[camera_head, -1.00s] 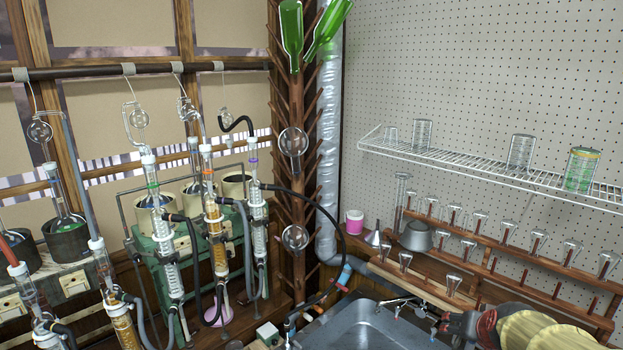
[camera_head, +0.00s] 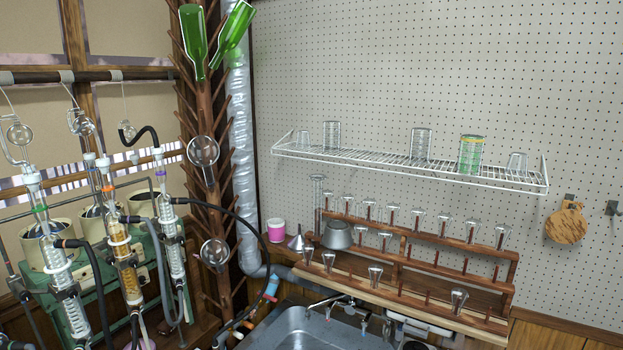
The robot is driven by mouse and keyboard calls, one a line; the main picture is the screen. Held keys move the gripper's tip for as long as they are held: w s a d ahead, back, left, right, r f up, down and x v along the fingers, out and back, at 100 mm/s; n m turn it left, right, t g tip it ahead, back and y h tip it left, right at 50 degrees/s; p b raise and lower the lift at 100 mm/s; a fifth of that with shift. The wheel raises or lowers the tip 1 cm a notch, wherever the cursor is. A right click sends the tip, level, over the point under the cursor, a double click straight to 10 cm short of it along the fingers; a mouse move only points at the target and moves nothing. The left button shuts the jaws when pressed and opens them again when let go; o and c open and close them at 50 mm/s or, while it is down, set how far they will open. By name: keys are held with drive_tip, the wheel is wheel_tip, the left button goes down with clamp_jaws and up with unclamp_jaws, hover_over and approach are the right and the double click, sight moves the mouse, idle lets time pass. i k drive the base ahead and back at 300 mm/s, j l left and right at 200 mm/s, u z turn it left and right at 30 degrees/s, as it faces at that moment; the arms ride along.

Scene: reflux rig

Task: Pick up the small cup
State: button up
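Several cup-like things show, and I cannot tell which one is the small cup. A small clear glass (camera_head: 303,140) stands at the left end of the white wire shelf (camera_head: 400,167). Another small clear glass (camera_head: 517,163) stands near the shelf's right end. A small pink and white tub (camera_head: 277,230) stands on the wooden ledge at the left of the peg rack. A grey metal bowl-shaped vessel (camera_head: 337,236) is near it, beside a small funnel (camera_head: 298,240). My gripper is not in view.
Taller tins or jars (camera_head: 421,143) share the shelf. A wooden peg rack (camera_head: 440,243) with several small glass vessels stands below it, behind a metal sink (camera_head: 290,328). Glass reflux columns and hoses (camera_head: 125,260) crowd the left. A bottle tree (camera_head: 205,110) stands between.

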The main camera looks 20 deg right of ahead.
sight(517, 165)
drive_tip(key=z, duration=1.55)
